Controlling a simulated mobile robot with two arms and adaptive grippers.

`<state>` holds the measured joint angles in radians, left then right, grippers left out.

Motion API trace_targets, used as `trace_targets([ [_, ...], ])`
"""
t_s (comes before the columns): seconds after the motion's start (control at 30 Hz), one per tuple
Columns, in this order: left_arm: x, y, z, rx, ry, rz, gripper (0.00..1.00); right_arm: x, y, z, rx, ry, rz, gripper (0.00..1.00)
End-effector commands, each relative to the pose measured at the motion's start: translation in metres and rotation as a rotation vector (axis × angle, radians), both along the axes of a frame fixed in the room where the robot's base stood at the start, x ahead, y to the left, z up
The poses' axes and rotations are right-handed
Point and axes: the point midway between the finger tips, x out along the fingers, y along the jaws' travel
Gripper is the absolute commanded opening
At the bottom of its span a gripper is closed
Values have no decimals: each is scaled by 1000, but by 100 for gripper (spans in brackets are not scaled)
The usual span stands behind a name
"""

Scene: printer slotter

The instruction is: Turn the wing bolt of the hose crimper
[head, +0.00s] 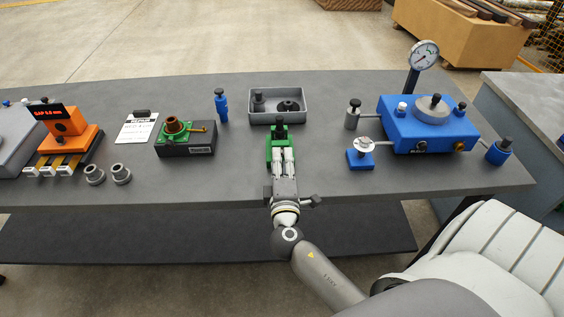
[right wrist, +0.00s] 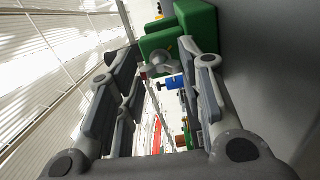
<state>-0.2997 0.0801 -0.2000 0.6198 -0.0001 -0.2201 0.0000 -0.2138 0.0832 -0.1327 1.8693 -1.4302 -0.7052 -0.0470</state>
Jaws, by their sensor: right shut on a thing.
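The hose crimper (head: 278,140) is a green block with a black knob on top, at the middle of the grey workbench. In the right wrist view its green body (right wrist: 196,25) fills the top centre. The wing bolt (right wrist: 160,63) is a small grey piece in front of that body, between my right fingers. My right gripper (head: 282,156) reaches the crimper from the bench's front side and is shut on the wing bolt. The fingers hide most of the bolt in the head view. My left gripper is not in view.
A grey tray (head: 262,119) with dark parts stands just behind the crimper. A black and green box (head: 186,149) is to the left. A blue gauge machine (head: 415,132) is to the right, with a blue holder (head: 360,159) nearby. The bench's front strip (head: 200,190) is clear.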

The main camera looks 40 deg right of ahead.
Motion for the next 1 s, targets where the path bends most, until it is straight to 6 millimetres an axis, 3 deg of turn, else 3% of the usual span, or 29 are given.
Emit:
trace_targets([
  [0.03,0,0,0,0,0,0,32,0,1,0,1,-1,2,12],
  [0.07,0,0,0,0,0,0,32,0,1,0,1,-1,2,39],
  [0.2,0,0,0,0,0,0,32,0,1,0,1,-1,1,57],
  [0.63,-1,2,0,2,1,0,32,-8,6,-1,1,2,2,57],
  [1.0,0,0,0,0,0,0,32,-71,44,-1,1,2,2,57],
])
